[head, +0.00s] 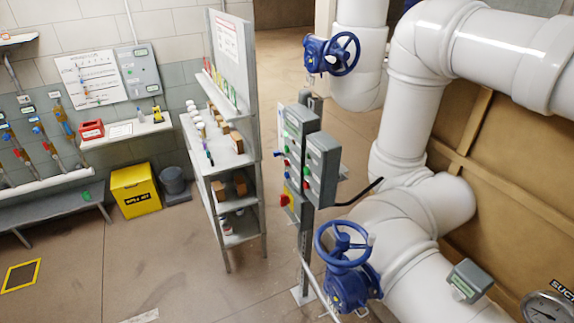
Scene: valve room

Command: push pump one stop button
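Neither of my grippers is in view. Grey control boxes stand on a post in the middle of the view, seen at an angle. The left control box (302,119) carries small green and red buttons on its left-facing side. The right control box (323,160) also has small coloured buttons on that side, with a red one (306,186) low down. A red knob (284,200) sits on a yellow plate below the left box. The labels are too small to read, so I cannot tell which button is pump one stop.
A blue handwheel valve (346,262) stands in front of the boxes, close to the post. Large white pipes (420,95) fill the right. A grey shelf unit (215,150) stands to the left of the boxes. Open floor (155,255) lies at the lower left.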

